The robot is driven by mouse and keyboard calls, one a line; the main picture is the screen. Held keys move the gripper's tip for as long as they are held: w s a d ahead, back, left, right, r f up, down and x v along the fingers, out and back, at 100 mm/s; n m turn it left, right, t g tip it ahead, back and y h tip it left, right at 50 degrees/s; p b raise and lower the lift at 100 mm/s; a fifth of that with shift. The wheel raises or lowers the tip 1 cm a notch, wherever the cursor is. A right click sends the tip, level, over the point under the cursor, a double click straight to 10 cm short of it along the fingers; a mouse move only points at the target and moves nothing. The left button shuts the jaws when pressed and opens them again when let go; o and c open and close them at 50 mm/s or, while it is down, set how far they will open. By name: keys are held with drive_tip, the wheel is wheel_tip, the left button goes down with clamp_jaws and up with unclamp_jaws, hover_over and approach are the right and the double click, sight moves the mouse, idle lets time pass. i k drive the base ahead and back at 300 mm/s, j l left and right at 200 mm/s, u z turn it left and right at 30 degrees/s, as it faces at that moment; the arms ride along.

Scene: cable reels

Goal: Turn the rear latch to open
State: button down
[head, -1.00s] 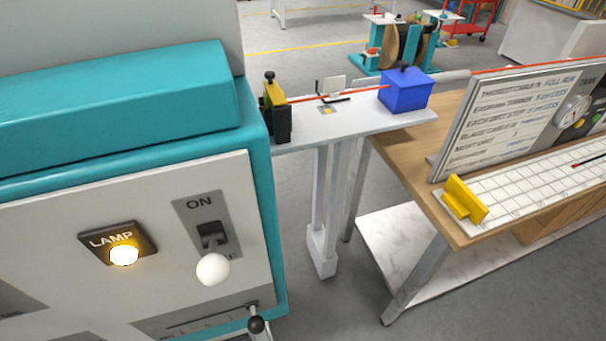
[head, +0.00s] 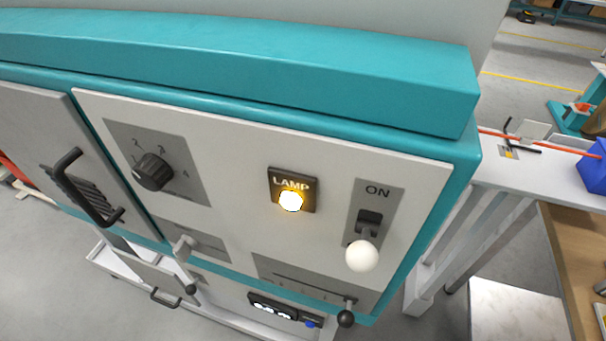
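The teal and light grey machine cabinet (head: 270,85) fills most of the view. A pale lever (head: 183,246) on a grey plate sits low on its front panel. It could be a latch, but I cannot tell whether it is the rear latch or which way counts as open. A grey door (head: 55,150) with a black bar handle (head: 90,187) is at the left and looks closed. My gripper is not in view.
The panel also carries a black numbered knob (head: 153,171), a lit lamp (head: 290,200), an ON switch with a white ball (head: 361,256) and a black-knobbed slider (head: 346,318). A white bench (head: 530,178) with a blue box (head: 594,168) stands at right. Floor shows at lower left.

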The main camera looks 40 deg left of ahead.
sight(182, 250)
drive_tip(key=u, duration=1.45)
